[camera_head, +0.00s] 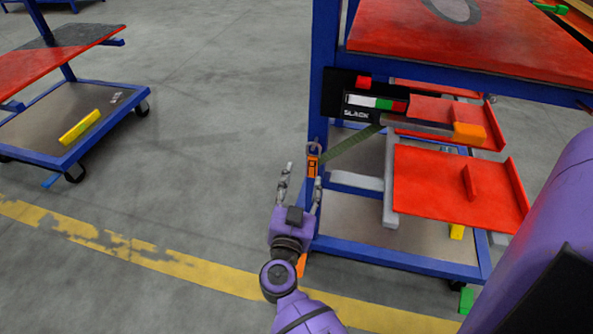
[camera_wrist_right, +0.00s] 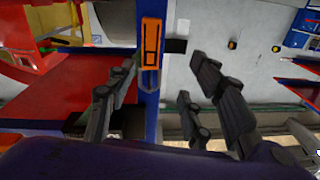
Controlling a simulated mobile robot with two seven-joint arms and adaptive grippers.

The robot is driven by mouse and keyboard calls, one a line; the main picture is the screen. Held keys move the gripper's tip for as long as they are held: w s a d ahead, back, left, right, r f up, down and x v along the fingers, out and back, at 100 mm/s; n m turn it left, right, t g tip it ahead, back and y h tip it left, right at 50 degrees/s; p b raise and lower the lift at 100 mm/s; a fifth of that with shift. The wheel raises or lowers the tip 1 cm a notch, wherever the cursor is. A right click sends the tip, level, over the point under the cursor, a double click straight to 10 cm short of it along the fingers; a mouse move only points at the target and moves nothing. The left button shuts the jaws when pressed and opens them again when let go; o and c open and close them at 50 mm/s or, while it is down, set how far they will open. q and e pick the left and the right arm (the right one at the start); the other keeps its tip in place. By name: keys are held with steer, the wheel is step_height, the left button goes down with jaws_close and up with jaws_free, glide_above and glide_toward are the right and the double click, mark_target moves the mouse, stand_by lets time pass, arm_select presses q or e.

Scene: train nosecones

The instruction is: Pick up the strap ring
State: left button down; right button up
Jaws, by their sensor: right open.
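A dark green strap (camera_head: 350,149) runs from near the ring up to the black unit marked SLACK. My right gripper (camera_head: 303,175) is open, its fingers pointing up at the orange piece and just below the ring. My left gripper is not in view.
The blue cart post (camera_head: 322,80) stands close to the gripper. Red shelves (camera_head: 430,185) and the black SLACK unit (camera_head: 372,104) are to the right. Another cart (camera_head: 40,125) is at the left. The grey floor (camera_head: 200,110) between the carts is clear.

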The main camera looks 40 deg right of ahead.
mark_target(313, 166)
steer(key=d, duration=0.2)
steer(key=d+n+g, duration=0.1)
steer(key=shift+w+d+f+h, duration=0.2)
steer(key=shift+w+f+h, duration=0.05)
steer(key=shift+h, duration=0.15)
steer(key=b+x, duration=0.2)
steer(key=x, duration=0.2)
steer(key=shift+w+f, duration=0.15)
steer(key=shift+w, duration=0.2)
steer(key=shift+w+d, duration=0.15)
steer(key=shift+w, duration=0.05)
steer(key=c, duration=0.9)
steer(key=shift+c, duration=1.2)
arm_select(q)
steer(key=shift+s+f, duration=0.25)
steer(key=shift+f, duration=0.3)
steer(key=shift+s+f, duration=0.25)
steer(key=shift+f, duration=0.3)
arm_select(e)
jaws_close()
